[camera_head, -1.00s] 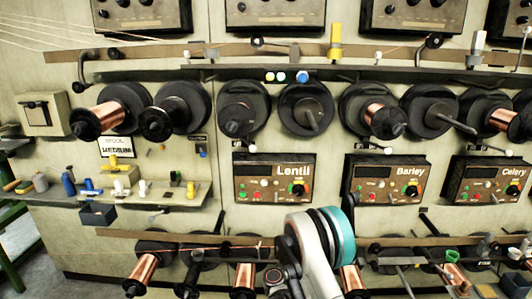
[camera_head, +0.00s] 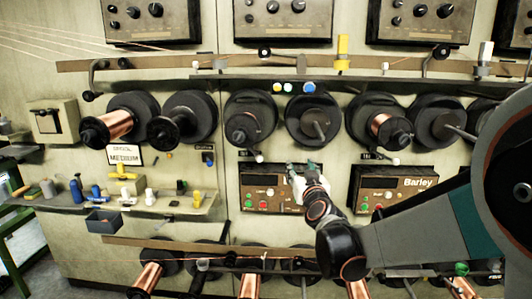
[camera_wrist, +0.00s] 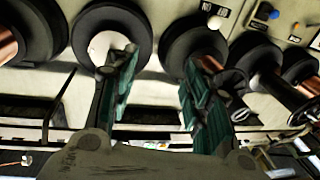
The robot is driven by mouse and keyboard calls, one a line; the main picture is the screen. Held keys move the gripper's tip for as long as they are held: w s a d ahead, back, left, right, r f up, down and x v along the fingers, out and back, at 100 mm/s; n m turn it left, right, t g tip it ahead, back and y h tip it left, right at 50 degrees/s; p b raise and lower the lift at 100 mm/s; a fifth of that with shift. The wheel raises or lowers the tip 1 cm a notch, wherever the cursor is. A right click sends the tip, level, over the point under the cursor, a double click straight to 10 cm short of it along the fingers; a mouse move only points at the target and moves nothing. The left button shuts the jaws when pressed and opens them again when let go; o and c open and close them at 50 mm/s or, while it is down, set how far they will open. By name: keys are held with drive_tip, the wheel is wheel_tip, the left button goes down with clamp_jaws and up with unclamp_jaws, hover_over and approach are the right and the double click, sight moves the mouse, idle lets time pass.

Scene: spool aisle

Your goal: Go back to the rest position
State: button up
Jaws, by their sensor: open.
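My gripper (camera_head: 304,170) is in front of the control panel in the middle of the machine, just below a row of black spool holders. My arm reaches in from the right edge and covers part of the panel. In the wrist view my gripper (camera_wrist: 160,75) has its two green-padded fingers spread wide apart with nothing between them. Behind the fingers are dark round spool holders, one with a pale centre (camera_wrist: 107,46). No contact with them can be made out.
A small shelf (camera_head: 210,208) at left holds yellow, blue and white fittings, with a blue bin (camera_head: 104,221) below. Copper spools (camera_head: 105,128) jut out from the machine. The Barley panel (camera_head: 391,188) stands right of my gripper. Floor shows at lower left.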

drive_tip(key=s+d+n+g+y, duration=0.1)
drive_tip(key=s+g, duration=0.4)
drive_tip(key=s, duration=1.1)
drive_tip(key=s+d+f+g+h, duration=0.1)
drive_tip(key=s+d+f+g, duration=0.1)
drive_tip(key=s, duration=0.6)
drive_tip(key=s+d+f+m+g+h, duration=0.1)
drive_tip(key=s+d+f+g, duration=0.1)
drive_tip(key=s+f, duration=0.3)
drive_tip(key=s+d+f+m+g+h, duration=0.1)
drive_tip(key=s+d+f, duration=0.3)
drive_tip(key=s, duration=0.7)
drive_tip(key=shift+s+d+f+g, duration=0.2)
drive_tip(key=shift+d+f+g, duration=0.05)
drive_tip(key=shift+g, duration=0.35)
